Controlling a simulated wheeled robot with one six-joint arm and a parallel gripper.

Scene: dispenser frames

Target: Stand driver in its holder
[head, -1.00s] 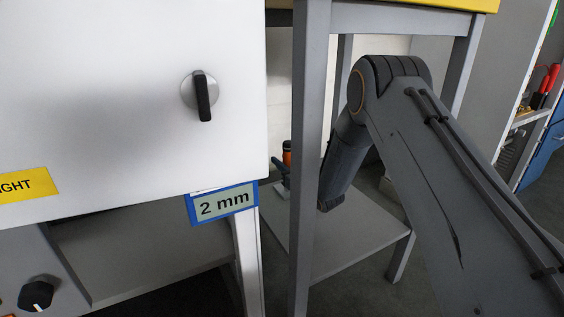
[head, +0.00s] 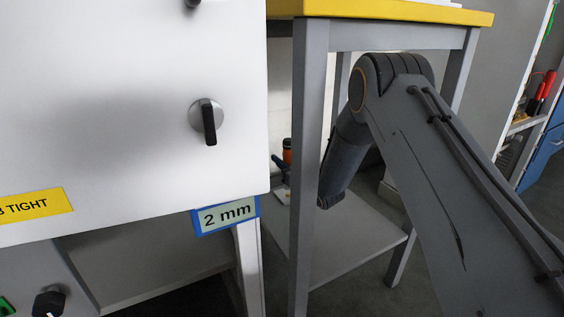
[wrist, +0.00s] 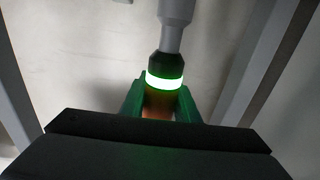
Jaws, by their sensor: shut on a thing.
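In the wrist view, my gripper (wrist: 162,92) is shut on the driver (wrist: 166,62), its green fingers on either side of the orange handle. The driver has a dark collar, a glowing green-white band and a grey shaft that runs to the top edge of the view. Its far end is out of view. In the head view, my arm reaches down behind a grey table leg, which hides my gripper. A small orange and dark thing (head: 287,150) shows left of that leg; I cannot tell whether it is the driver. I cannot make out the holder.
A white cabinet (head: 110,90) with a black knob (head: 208,122) and a "2 mm" label (head: 226,215) fills the left. The grey-legged table with a yellow edge (head: 400,13) has a lower shelf (head: 345,245). A shelf with red-handled tools (head: 540,88) stands far right.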

